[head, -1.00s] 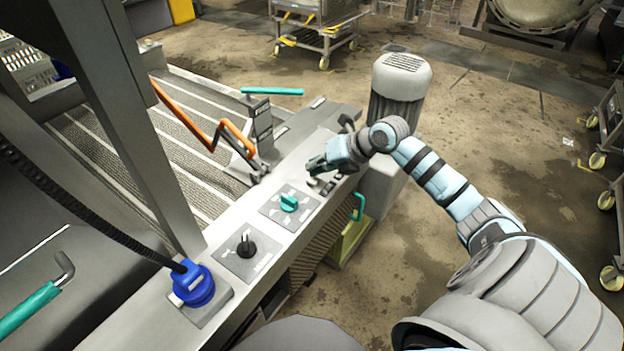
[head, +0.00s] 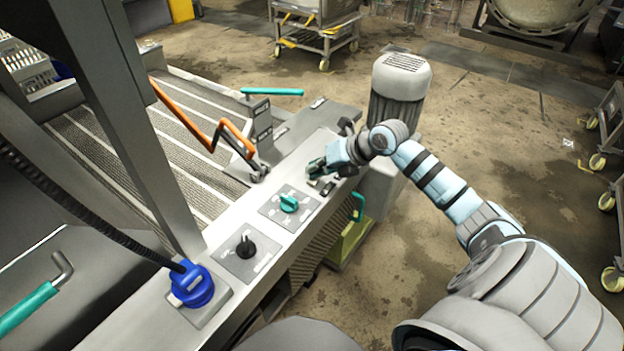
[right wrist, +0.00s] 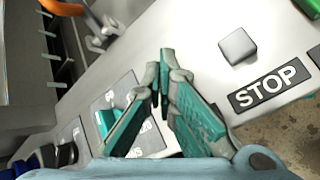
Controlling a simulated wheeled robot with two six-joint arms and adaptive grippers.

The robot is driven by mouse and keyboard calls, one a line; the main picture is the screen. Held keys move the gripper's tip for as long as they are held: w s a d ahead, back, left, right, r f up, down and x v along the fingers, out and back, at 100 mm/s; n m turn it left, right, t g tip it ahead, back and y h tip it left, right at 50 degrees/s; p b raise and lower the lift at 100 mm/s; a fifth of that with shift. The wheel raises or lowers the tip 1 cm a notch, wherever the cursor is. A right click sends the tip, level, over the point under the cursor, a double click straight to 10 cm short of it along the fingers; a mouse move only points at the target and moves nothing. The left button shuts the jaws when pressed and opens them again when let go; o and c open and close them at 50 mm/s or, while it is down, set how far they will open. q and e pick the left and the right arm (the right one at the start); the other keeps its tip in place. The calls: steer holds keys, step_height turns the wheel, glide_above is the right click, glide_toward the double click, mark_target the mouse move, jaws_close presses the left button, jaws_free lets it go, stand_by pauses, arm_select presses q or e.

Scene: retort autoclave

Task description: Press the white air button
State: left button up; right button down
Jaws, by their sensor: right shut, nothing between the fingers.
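A whitish square button (right wrist: 238,46) stands on the pale panel in the right wrist view, beside a black label reading STOP (right wrist: 268,88). No air label is readable, so I cannot tell whether this is the air button. My right gripper (right wrist: 164,80) is shut and empty, with green-padded fingers, left of the button in that view and apart from it. In the head view my right gripper (head: 315,169) is over the far part of the control panel (head: 222,226) and hides part of the controls there. My left gripper is not in view.
A teal rotary knob (head: 289,203), a black knob (head: 245,247) and a blue plug (head: 194,287) line the panel. A teal button (right wrist: 311,7) shows at the wrist view's corner. An orange bent bar (head: 210,138) and a grey cylindrical housing (head: 398,92) stand nearby.

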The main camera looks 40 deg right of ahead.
steer(key=shift+f, duration=0.2)
stand_by(0.4)
steer(key=shift+r+p, duration=0.8)
steer(key=shift+r, duration=0.15)
step_height(320, 180, up, 5)
steer(key=p, duration=0.4)
stand_by(0.5)
